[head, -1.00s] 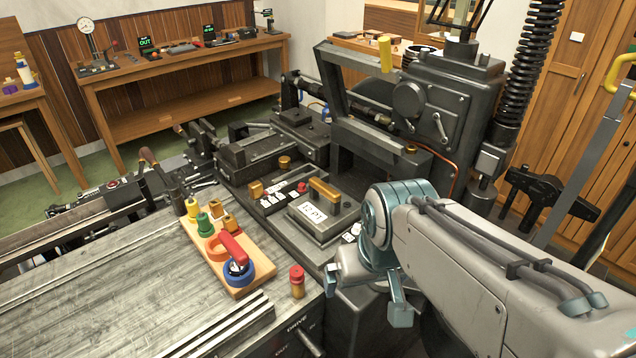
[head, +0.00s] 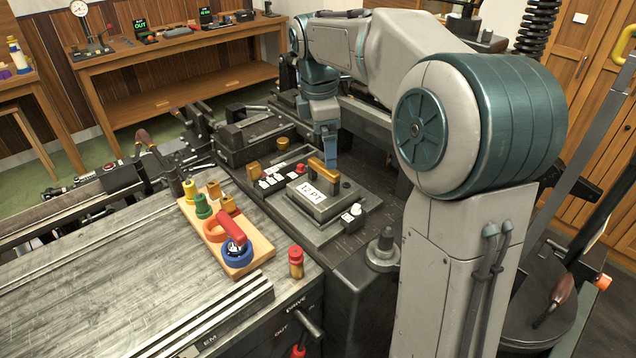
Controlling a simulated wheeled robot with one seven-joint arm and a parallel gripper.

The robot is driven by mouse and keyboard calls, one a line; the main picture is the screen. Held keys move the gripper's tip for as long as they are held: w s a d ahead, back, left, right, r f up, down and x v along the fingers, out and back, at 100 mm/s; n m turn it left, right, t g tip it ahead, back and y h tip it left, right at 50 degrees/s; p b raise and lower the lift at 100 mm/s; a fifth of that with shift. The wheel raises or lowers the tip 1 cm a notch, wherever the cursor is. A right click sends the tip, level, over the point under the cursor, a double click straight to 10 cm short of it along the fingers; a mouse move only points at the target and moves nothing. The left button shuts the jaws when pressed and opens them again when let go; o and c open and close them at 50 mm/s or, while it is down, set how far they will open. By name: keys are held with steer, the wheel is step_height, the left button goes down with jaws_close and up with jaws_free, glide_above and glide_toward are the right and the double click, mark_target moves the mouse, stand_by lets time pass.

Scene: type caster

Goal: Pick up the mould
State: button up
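The mould appears to be the dark, flat metal block (head: 327,208) with a white label reading about "12 PT" and a brass bar handle (head: 321,173) on top. It lies on the bed of the casting machine in the middle of the head view. My gripper (head: 330,160) points down at the far right end of the brass handle, very close to it. I cannot tell whether it touches the handle. Its fingers overlap in this view, so their opening is hidden.
A wooden tray (head: 262,249) with coloured rings and spools sits on the bench at the left front. A red-topped brass piece (head: 296,262) stands beside it. Small white-labelled blocks and a red knob (head: 300,168) lie left of the mould. The machine's dark frame rises behind.

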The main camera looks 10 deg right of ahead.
mark_target(323, 165)
steer(key=w+d+f+n+y, duration=0.1)
steer(key=w+d+f+n, duration=0.15)
steer(key=w+n, duration=0.45)
steer(key=shift+m+g, duration=0.3)
steer(key=shift+m, duration=0.2)
steer(key=f, duration=0.4)
steer(key=w+f, duration=0.1)
steer(key=f, duration=0.2)
steer(key=shift+b, duration=0.35)
steer(key=shift+a+f+p, duration=0.15)
steer(key=shift+f+p, duration=0.05)
steer(key=shift+f, duration=1.2)
steer(key=shift+a+f+p, duration=0.15)
steer(key=shift+f, duration=1.25)
steer(key=c, duration=1.5)
steer(key=shift+r, duration=0.15)
steer(key=shift+c, duration=1)
